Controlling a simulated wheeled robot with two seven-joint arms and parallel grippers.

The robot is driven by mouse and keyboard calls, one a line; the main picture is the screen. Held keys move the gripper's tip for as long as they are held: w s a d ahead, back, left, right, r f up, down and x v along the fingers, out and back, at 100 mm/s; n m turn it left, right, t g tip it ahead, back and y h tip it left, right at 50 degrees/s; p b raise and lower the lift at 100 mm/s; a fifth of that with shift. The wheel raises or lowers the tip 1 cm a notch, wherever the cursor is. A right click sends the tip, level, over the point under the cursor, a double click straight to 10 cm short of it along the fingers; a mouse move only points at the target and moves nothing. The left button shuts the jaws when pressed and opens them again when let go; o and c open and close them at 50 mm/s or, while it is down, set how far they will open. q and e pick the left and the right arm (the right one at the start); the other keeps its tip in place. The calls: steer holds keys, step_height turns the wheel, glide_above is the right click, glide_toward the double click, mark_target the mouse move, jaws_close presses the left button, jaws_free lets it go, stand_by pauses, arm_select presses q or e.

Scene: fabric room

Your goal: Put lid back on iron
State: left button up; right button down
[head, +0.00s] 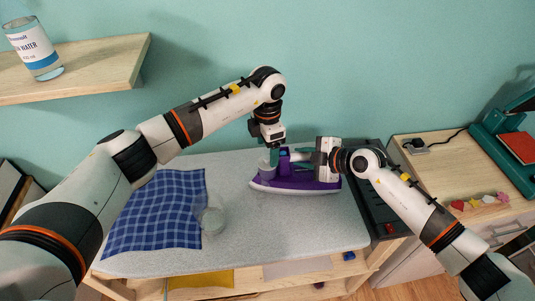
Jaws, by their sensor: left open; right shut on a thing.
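The purple and white iron (312,181) lies on the grey ironing board, towards its back middle. My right gripper (297,157) reaches in from the right and is shut on the iron's handle, which it mostly hides. My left gripper (272,154) points down over the iron's front end and is open. A small pale, clear piece (266,170) shows at the front of the iron, just below the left fingers. It may be the lid or the water tank; I cannot tell which, nor whether the fingers touch it.
A clear cup (210,219) stands by a blue checked cloth (160,212) on the ironing board (270,235). A water container (35,50) stands on the wall shelf (105,62). A wooden cabinet (445,175) with a green sewing machine (508,140) is at right. The board's front right is clear.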

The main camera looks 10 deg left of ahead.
arm_select(q)
step_height(320, 180, up, 8)
steer(key=shift+r, duration=0.15)
arm_select(e)
steer(key=shift+s+f, duration=0.1)
steer(key=shift+f, duration=0.1)
steer(key=c, duration=1)
jaws_free()
steer(key=shift+c, duration=0.2)
steer(key=shift+r, duration=0.1)
arm_select(q)
steer(key=shift+f+b, duration=0.65)
arm_select(e)
steer(key=v, duration=1.2)
